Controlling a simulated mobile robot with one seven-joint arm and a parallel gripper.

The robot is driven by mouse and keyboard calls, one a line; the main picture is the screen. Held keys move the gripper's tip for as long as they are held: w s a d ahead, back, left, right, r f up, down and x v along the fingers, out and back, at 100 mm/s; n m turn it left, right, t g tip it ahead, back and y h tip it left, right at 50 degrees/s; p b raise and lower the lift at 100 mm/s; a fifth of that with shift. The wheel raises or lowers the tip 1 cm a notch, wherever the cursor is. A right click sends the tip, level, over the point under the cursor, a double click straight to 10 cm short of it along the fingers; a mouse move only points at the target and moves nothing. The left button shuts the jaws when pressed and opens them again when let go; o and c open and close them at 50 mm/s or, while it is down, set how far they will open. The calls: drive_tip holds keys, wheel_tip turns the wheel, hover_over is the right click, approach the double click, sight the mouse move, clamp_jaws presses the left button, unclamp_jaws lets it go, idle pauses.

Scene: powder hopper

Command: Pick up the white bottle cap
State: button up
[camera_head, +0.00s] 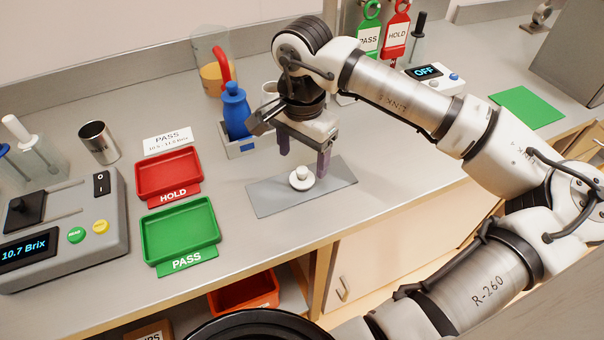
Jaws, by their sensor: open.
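The white bottle cap (302,180) lies on a flat grey mat (268,200) near the middle of the bench. It looks like a round disc with a small raised knob on top. My gripper (304,162) is open and points down just above and behind the cap. One finger shows to the cap's left and farther back, the other to its right. Nothing is held between the fingers. From this angle I cannot tell the exact height of the fingertips over the mat.
A blue bottle (235,110) stands in a grey holder left of my gripper. A red HOLD tray (168,173) and a green PASS tray (180,230) sit farther left, beside a Brix meter (60,240). A steel cup (98,143) stands behind. Bench right of the mat is clear.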

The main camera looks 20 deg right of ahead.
sight(301, 170)
drive_tip(key=shift+a+f+p, duration=0.15)
drive_tip(key=shift+f+p, duration=0.9)
drive_tip(key=shift+f, duration=1.6)
drive_tip(key=c, duration=1.1)
drive_tip(key=shift+o, duration=0.2)
drive_tip(key=shift+r, duration=0.1)
